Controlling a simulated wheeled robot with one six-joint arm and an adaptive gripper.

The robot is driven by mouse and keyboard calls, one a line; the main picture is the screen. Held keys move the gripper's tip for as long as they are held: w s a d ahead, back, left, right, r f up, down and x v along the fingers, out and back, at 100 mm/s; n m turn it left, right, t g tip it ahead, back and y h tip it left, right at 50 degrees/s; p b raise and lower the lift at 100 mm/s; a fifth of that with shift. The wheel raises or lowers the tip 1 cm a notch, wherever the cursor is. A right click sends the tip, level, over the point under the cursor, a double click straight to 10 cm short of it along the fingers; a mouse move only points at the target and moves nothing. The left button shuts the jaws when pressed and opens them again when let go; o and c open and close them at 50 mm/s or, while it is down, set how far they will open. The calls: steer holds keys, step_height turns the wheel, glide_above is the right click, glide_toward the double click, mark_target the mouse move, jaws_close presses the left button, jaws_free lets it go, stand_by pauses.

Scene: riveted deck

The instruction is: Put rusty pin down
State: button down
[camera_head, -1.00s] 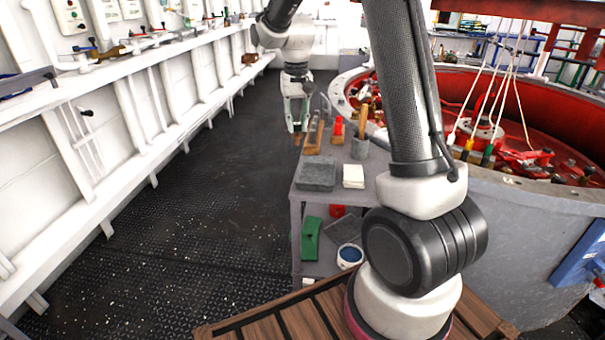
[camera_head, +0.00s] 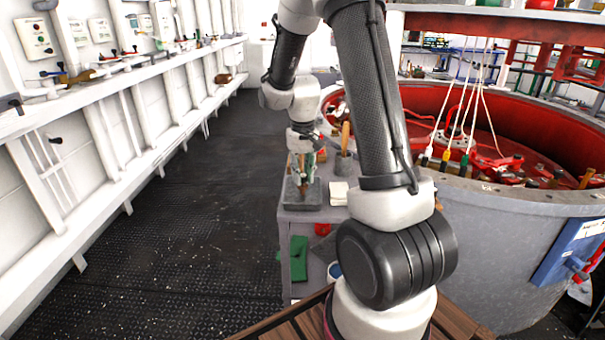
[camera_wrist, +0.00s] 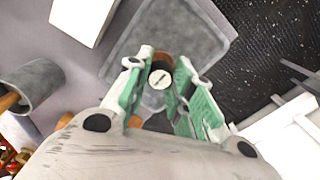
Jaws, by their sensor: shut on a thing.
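The rusty pin (camera_wrist: 160,77) is between my gripper's green-padded fingers (camera_wrist: 158,85). In the wrist view it shows a pale round end with a dark slot and a rust-brown side. My gripper is shut on it. In the head view my gripper (camera_head: 302,178) points down over the flat grey tray (camera_head: 316,203) on the grey cart. The tray (camera_wrist: 205,35) also lies behind the pin in the wrist view. I cannot tell whether the pin's lower end touches the tray.
A white block (camera_head: 339,193) lies right of the tray. A grey cup (camera_head: 343,164) with a wooden handle stands behind it. The red-lined round tank (camera_head: 500,240) is at right, the white wall shelf (camera_head: 120,85) at left. Open dark floor (camera_head: 190,230) lies between.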

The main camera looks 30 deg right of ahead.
mark_target(303, 175)
steer(key=shift+f, duration=0.15)
steer(key=c, duration=1.2)
jaws_free()
steer(key=shift+c, duration=0.2)
step_height(303, 175, up, 12)
steer(key=s+a+r+t, duration=0.1)
steer(key=s+r, duration=0.2)
steer(key=s, duration=0.5)
steer(key=s+a+r+n+t, duration=0.1)
steer(key=s+a+r, duration=0.1)
steer(key=s, duration=0.6)
steer(key=s+a+r+n+t, duration=0.1)
steer(key=s+a+r+t, duration=0.1)
steer(key=s, duration=0.5)
steer(key=shift+v, duration=0.95)
steer(key=shift+s+a, duration=0.1)
